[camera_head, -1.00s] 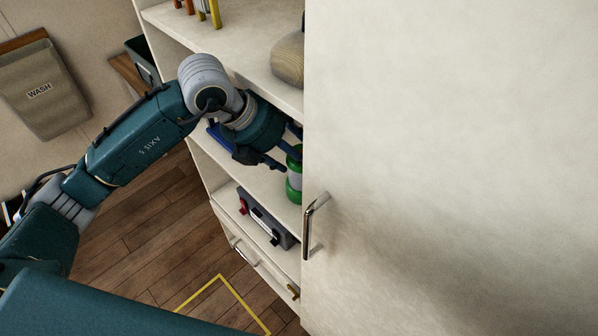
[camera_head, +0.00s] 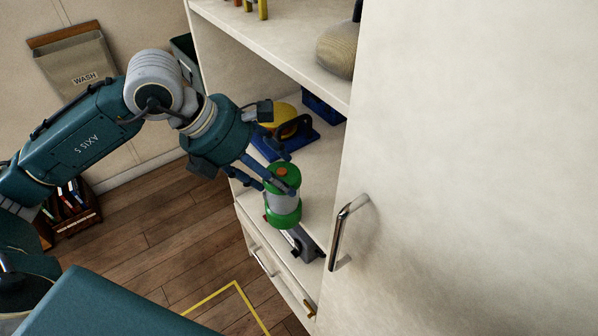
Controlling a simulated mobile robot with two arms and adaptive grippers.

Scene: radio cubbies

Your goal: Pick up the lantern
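The lantern (camera_head: 284,211) has green ends, a pale middle and an orange spot on its top. It shows in the head view in front of the cabinet's middle shelf edge and seems held clear of the shelf. My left gripper (camera_head: 275,176) reaches in from the left, with its fingers around the lantern's upper part and shut on it. The far side of the grip is partly hidden. My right gripper is not in view.
A yellow-and-blue item (camera_head: 280,122) sits on the middle shelf behind the gripper. Wooden floor is open at left.

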